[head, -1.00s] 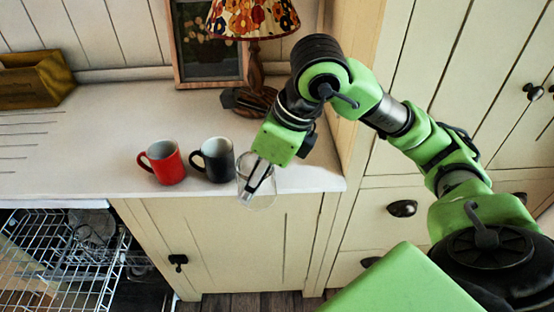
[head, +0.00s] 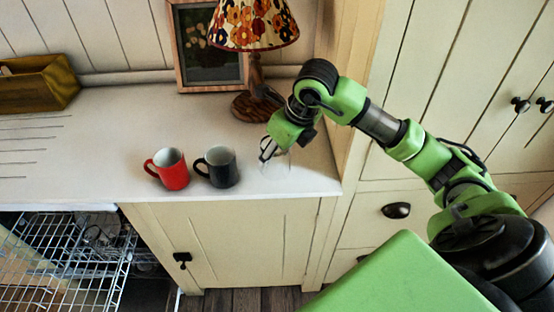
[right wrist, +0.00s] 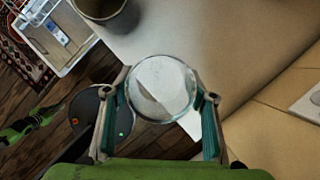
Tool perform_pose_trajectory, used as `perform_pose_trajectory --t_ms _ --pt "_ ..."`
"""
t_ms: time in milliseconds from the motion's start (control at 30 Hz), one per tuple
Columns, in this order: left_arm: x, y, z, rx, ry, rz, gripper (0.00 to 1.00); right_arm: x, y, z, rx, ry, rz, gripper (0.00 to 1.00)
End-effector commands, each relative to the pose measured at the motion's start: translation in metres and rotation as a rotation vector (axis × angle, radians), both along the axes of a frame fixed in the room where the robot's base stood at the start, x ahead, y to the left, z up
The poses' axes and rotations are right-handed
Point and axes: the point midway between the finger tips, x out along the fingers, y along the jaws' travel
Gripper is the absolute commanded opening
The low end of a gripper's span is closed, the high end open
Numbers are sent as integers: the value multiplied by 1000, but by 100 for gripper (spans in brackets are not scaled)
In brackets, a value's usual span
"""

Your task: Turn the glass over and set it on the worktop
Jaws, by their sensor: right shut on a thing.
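The clear glass (head: 281,163) is at the right part of the pale worktop (head: 100,130), to the right of the dark mug. My right gripper (head: 267,150) is shut on the glass. In the right wrist view the glass (right wrist: 162,88) sits between the two fingers (right wrist: 159,100), with its round end facing the camera. I cannot tell whether that end is its mouth or its base, nor whether the glass touches the worktop.
A red mug (head: 171,169) and a dark mug (head: 221,167) stand left of the glass. Behind are a flowered lamp (head: 253,25), a picture frame (head: 183,60) and a wooden box (head: 40,85). An open dish rack (head: 65,262) is below at left. A cupboard wall bounds the right.

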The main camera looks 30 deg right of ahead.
Motion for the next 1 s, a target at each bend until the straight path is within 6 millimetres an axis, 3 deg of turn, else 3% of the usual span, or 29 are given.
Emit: perform_pose_trajectory --t_ms 300,567,900,933,1000 --pt "0 0 10 0 0 0 16 15 -16 -25 1 0 -2 23" --pt "0 0 25 0 0 0 16 15 -15 -53 1 -1 0 23" --pt "0 0 21 0 -1 0 16 16 -16 -58 1 -4 1 23" --pt "1 0 21 0 -1 0 16 15 -16 -59 0 -2 1 54" --pt "1 0 22 0 -1 0 16 15 -16 -58 0 -2 1 68"
